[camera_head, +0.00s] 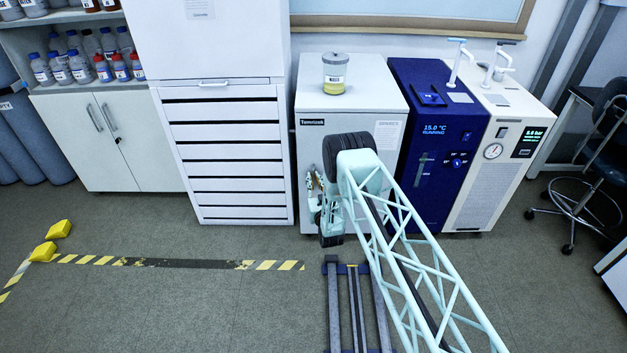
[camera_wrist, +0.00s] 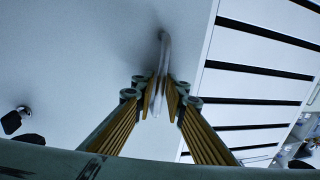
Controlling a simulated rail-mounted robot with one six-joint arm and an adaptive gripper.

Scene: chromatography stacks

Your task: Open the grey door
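The pale grey door (camera_head: 301,145) is the front of the low cabinet with a dark name label at its top left. It looks closed and flush. Its slim upright handle (camera_wrist: 164,50) stands out in the wrist view. My gripper (camera_head: 316,182) is at the left part of this door in the head view, largely hidden by my wrist. In the wrist view my gripper (camera_wrist: 163,92) has its yellow-padded fingers on both sides of the handle, close together with their tips against it. The far ends of the handle are partly hard to make out.
A lidded jar (camera_head: 335,74) with yellow contents stands on the cabinet. A white drawer unit (camera_head: 228,150) is close on the left, a dark blue chiller (camera_head: 435,150) on the right. Floor (camera_head: 190,310) in front is clear, with striped tape and yellow blocks (camera_head: 50,240).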

